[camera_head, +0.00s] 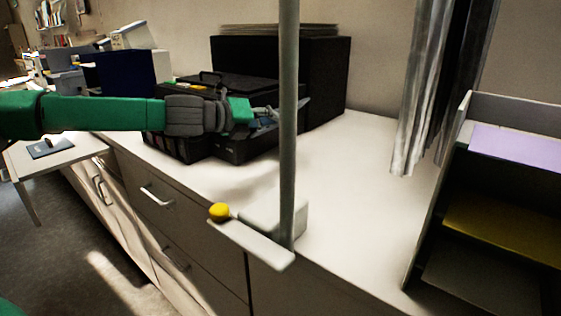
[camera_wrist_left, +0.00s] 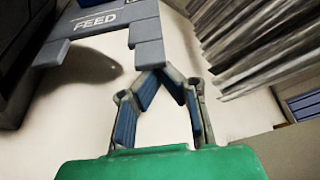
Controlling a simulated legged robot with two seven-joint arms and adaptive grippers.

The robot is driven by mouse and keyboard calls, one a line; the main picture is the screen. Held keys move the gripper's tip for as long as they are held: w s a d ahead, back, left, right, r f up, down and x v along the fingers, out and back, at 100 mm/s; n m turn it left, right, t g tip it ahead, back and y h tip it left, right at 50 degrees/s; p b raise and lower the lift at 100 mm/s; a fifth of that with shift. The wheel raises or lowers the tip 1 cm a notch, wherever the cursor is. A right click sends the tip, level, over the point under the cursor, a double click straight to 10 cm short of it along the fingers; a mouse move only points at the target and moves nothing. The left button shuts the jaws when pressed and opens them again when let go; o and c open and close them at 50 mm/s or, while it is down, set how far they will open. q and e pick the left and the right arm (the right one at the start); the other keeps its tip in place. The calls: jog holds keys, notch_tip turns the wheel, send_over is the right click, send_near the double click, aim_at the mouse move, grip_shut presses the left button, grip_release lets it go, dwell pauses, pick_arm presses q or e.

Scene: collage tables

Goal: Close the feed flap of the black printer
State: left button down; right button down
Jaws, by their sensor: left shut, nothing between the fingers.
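The black printer (camera_head: 245,150) stands on the white counter, and a dark part of it fills the left edge of the left wrist view (camera_wrist_left: 25,50). Its grey feed flap (camera_wrist_left: 97,22), lettered FEED, sticks out from the printer's side over the counter in the left wrist view. In the head view the flap is largely hidden behind my gripper and a post. My left gripper (camera_head: 268,113) is shut and empty by the printer's right part. Its fingertips (camera_wrist_left: 163,73) meet right at the flap's stepped end; I cannot tell if they touch. My right gripper is not in view.
A grey upright post (camera_head: 288,150) with a yellow-knobbed lever (camera_head: 219,212) stands at the counter's front edge, before the gripper. A large black box (camera_head: 325,75) stands behind the printer. Grey curtains (camera_head: 425,90) and a shelf unit (camera_head: 430,215) are on the right. The counter between is clear.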

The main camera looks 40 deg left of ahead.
pick_arm(q)
jog(key=a+r+n+t+h+p, duration=0.1)
jog(key=a+r+n+p, duration=0.3)
jog(key=a, duration=0.6)
jog(key=n+h+p, duration=0.1)
jog(key=n+p, duration=0.1)
jog(key=n, duration=0.1)
jog(key=shift+w+r+t+p, duration=0.15)
jog(key=shift+w+t+p, duration=0.15)
jog(key=shift+w+t, duration=0.1)
jog(key=shift+d, duration=0.15)
